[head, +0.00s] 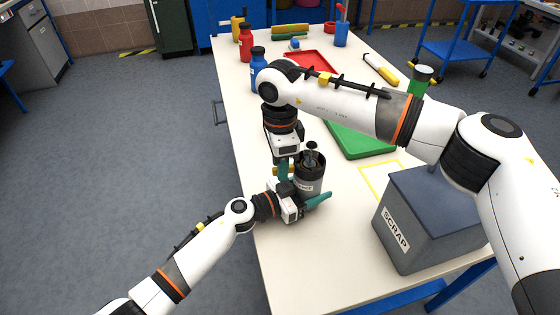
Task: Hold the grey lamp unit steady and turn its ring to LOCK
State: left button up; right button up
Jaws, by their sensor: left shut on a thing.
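The grey lamp unit (308,186) is a dark, upright cylinder near the table's left edge, with a pale label on its side. Its top is dark, with a small knob-like part (311,148) standing up. I cannot make out the ring's marks or whether it is at LOCK. My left gripper (307,197) comes in from the lower left and is shut on the lower part of the lamp unit; one teal finger shows in front. My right gripper (284,165) points down just left of the unit's top. Its fingers are mostly hidden, so its opening cannot be told.
The grey SCRAP bin (422,216) stands at the right, near a yellow outline (372,184) on the table. A green tray (362,142) and red tray (314,64) lie behind. Blue (257,80) and red (245,47) bottles stand along the left edge.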

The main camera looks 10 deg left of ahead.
notch_tip(320, 180, up, 12)
dwell(0.6)
pick_arm(q)
jog(key=o, duration=1.2)
jog(key=shift+o, duration=0.2)
